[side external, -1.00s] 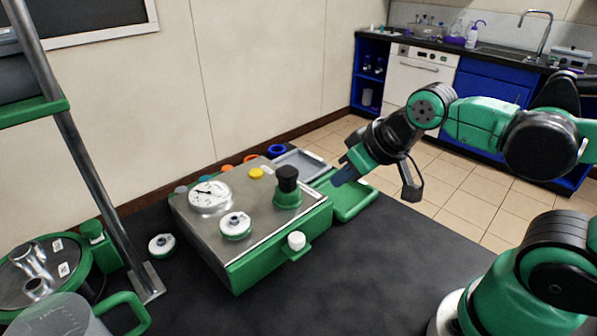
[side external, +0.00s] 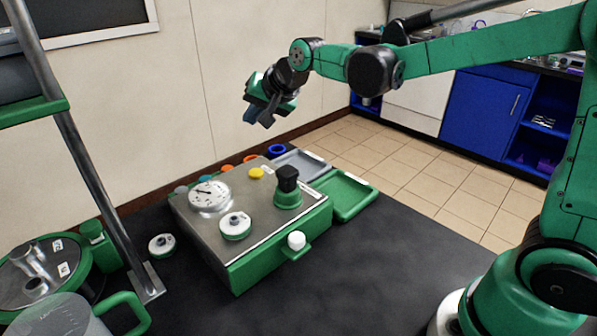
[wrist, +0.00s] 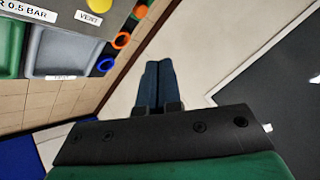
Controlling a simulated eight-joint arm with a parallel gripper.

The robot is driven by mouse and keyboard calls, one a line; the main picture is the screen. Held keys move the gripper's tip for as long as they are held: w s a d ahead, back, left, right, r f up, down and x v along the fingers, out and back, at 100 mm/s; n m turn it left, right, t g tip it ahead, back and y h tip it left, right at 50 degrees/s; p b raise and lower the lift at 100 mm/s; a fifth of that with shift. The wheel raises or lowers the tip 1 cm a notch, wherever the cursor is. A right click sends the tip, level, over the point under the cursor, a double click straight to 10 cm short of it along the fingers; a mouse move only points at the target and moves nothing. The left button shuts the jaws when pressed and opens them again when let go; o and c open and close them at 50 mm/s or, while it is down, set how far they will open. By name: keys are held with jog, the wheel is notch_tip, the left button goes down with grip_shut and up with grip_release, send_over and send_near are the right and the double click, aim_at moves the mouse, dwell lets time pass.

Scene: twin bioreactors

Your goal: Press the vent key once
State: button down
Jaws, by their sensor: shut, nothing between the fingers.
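The vent key is a yellow round button (side external: 256,173) near the back edge of the control box's grey top plate (side external: 222,253). In the wrist view the yellow button (wrist: 99,5) is at the top edge, partly cut off, beside a label reading VENT (wrist: 88,18). My gripper (side external: 252,115) is shut and empty, raised in the air above and behind the box, clear of the button. In the wrist view its blue fingers (wrist: 158,68) lie together, pointing toward the wall, with the button off to the upper left.
The box also bears a dial gauge (side external: 209,195), a white-capped round fitting (side external: 236,227) and a tall black knob (side external: 288,179). Orange and blue rings (side external: 277,149) stand along its back. Grey (side external: 297,163) and green (side external: 352,207) trays lie beside it. A metal post (side external: 95,180) stands left.

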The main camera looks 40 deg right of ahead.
aim_at(258, 173)
jog(key=shift+w, duration=0.15)
jog(key=shift+f, duration=4.45)
jog(key=shift+f, duration=0.15)
jog(key=shift+f, duration=0.25)
jog(key=shift+f, duration=0.4)
jog(key=shift+r, duration=0.85)
jog(key=shift+r, duration=0.1)
